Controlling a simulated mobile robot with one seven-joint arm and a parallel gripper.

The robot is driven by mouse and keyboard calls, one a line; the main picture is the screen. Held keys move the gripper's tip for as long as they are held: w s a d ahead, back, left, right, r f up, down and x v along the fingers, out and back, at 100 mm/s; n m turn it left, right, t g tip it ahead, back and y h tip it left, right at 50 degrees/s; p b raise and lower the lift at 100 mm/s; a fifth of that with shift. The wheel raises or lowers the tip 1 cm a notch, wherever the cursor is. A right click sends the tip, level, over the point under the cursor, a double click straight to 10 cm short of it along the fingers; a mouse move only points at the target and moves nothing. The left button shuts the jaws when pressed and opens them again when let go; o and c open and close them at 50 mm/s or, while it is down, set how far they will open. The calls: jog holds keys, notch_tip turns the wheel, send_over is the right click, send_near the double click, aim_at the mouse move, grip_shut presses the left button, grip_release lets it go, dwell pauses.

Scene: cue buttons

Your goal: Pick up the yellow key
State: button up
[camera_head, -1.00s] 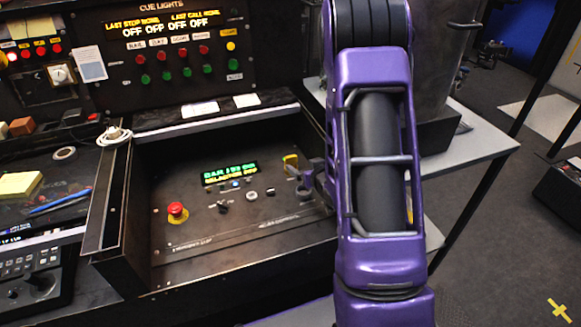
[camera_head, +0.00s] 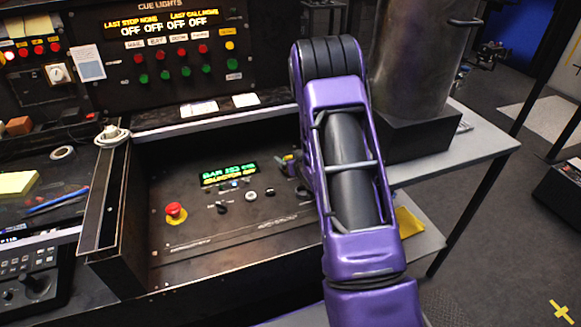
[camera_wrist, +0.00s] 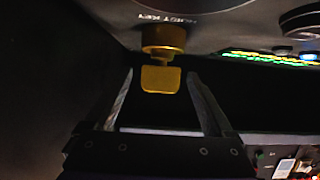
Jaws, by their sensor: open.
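The yellow key (camera_wrist: 161,79) stands out from a round gold lock collar (camera_wrist: 163,37) on the dark panel in the wrist view. Its flat tab points toward my gripper (camera_wrist: 160,74). My gripper is open, with one finger on each side of the tab and visible gaps on both sides. In the head view only a small yellow bit of the key (camera_head: 288,157) shows at the panel's right side. My purple arm hides most of my gripper there.
The sunken control panel (camera_head: 185,225) carries a red stop button (camera_head: 175,212), a lit green-yellow display (camera_head: 229,174) and several knobs. Raised walls bound it, including the left one (camera_head: 112,200).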

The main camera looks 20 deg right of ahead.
grip_shut()
dwell(0.3)
